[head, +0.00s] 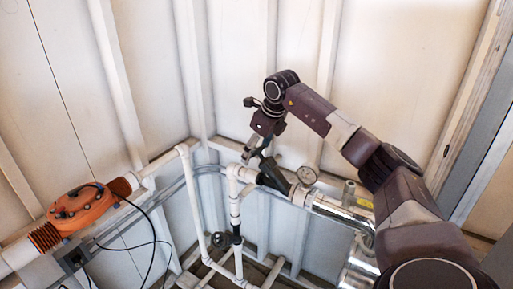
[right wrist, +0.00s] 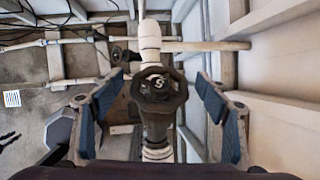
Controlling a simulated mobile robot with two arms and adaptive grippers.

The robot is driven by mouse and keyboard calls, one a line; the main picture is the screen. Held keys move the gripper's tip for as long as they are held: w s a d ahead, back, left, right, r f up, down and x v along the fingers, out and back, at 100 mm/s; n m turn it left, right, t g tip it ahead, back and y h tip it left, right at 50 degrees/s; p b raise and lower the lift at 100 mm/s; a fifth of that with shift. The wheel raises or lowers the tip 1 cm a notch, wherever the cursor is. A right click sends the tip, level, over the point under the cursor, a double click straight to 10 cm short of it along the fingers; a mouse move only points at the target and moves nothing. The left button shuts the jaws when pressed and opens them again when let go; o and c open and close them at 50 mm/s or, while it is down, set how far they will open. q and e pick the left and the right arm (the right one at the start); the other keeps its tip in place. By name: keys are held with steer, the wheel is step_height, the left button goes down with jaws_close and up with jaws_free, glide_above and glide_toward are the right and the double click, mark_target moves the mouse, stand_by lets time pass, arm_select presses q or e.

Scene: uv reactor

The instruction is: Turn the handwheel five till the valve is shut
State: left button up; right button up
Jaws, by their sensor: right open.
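The handwheel five (right wrist: 159,90) is a dark round wheel with a pale numeral on its hub. It sits on a dark valve body in a white pipe, in the middle of the right wrist view. My right gripper (right wrist: 161,88) is open, with one blue-padded finger on each side of the wheel and a gap on both sides. In the head view my right gripper (head: 258,153) points down above the white pipework at the centre; the wheel cannot be made out clearly there. My left gripper is not in view.
Another dark handwheel (head: 222,240) is on the lower pipes. An orange flanged unit (head: 82,208) with black cables is at left. White panel walls close off the back.

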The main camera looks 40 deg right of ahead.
steer(key=shift+w+f, duration=0.1)
steer(key=shift+f, duration=0.05)
steer(key=c, duration=1.2)
steer(key=shift+h, duration=0.3)
